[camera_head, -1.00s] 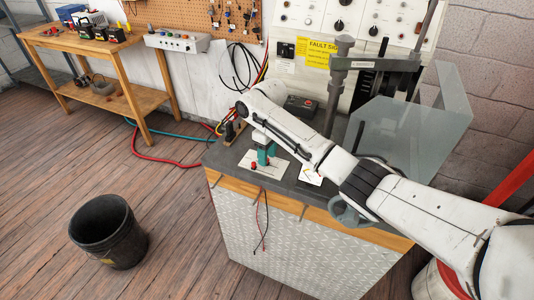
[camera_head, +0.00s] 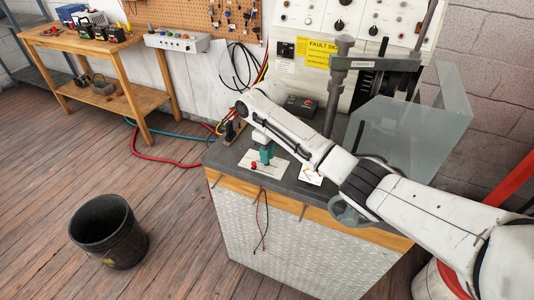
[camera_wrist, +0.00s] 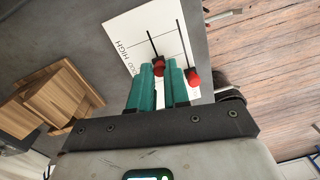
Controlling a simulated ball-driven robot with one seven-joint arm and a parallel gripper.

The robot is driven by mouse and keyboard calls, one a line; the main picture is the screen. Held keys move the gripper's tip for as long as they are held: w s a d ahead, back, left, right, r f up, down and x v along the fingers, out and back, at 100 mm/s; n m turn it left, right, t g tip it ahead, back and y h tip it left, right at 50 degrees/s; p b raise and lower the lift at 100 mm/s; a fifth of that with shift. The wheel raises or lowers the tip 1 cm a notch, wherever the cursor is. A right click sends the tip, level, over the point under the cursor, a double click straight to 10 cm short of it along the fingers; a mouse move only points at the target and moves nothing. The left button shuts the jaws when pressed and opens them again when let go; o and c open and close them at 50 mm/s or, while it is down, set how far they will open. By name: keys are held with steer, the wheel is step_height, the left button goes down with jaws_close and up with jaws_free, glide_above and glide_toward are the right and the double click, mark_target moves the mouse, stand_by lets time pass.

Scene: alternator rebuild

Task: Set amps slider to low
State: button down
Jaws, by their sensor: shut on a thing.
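A white slider panel (camera_wrist: 150,30) with two dark slots and printed lettering including "HIGH" lies on the bench; it also shows in the head view (camera_head: 277,170). One red slider knob (camera_wrist: 158,66) sits between my teal fingertips at the near end of its slot as seen in the wrist view. My gripper (camera_wrist: 160,74) is shut on this knob; it also shows in the head view (camera_head: 266,154). A second red knob (camera_wrist: 193,77) stands just outside my right finger. The lettering that would tell which slider is amps is not readable.
A wooden block-like thing (camera_wrist: 40,100) stands left in the wrist view. The dark benchtop (camera_head: 225,158) carries a box with a red button (camera_head: 300,105), a post and a clear shield (camera_head: 410,135). Black and red leads hang over the front edge. A black bin (camera_head: 108,230) stands on the floor.

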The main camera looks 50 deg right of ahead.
mark_target(257, 161)
steer(key=w, duration=0.1)
steer(key=w+a+b, duration=0.1)
steer(key=shift+w+f, duration=0.1)
steer(key=shift+w, duration=0.2)
steer(key=shift+w+r+b, duration=0.2)
steer(key=shift+w+b, duration=0.1)
